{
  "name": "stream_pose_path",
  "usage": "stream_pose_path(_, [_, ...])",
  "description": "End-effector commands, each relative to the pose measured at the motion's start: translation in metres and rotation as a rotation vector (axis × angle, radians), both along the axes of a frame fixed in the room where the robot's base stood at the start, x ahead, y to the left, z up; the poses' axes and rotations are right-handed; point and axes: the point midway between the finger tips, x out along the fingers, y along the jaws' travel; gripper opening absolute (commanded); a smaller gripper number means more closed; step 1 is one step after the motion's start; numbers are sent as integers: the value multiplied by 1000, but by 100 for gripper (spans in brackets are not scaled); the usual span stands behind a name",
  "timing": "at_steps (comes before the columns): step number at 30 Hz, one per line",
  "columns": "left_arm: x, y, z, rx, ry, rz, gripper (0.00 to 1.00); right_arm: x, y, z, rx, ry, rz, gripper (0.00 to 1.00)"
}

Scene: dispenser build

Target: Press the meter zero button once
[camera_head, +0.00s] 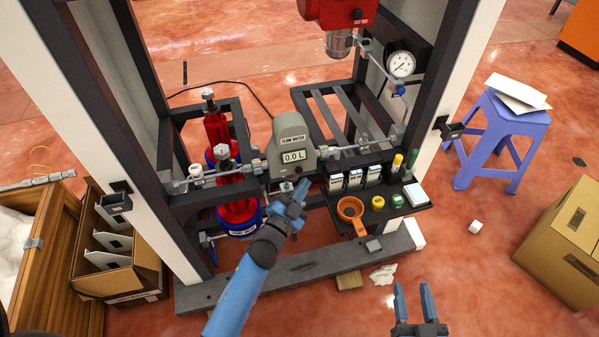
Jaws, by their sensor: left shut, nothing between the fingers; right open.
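The flow meter (290,142) is a grey housing on the pipe in the middle of the dark frame. Its display (293,156) reads 0.0 L. A small box with a light front (286,187) sits just below the display; I cannot tell for sure whether it is the zero button. My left gripper (298,189) is shut and empty, its tips right by that small box and partly covering the area. I cannot tell whether they touch it. My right gripper (413,290) is open and empty, low over the floor at the bottom right, well away from the meter.
Red pump parts (238,210) stand left of the meter. A pressure gauge (401,64) hangs above right. A purple stool (497,135) and cardboard box (565,240) stand right.

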Motion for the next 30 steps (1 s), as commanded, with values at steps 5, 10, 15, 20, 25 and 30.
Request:
stream_pose_path(5, [-17, -6, -4, 0, 1, -2, 0, 0, 0, -11, 0, 0, 0, 46])
stream_pose_path(10, [-29, -10, -3, -2, 1, -2, 0, 0, 0, -19, 0, 0, 0, 46])
stream_pose_path(15, [-35, -11, -1, -1, 1, 0, 0, 0, 0, -22, 0, 0, 0, 46])
stream_pose_path(20, [-35, -11, 0, -1, 1, 0, 0, 0, 0, -21, 0, 0, 0, 46])
stream_pose_path(25, [-35, -11, 0, -1, 1, 0, 0, 0, 0, -21, 0, 0, 0, 46])
stream_pose_path(30, [-35, -11, 0, -1, 1, 0, 0, 0, 0, -21, 0, 0, 0, 46])
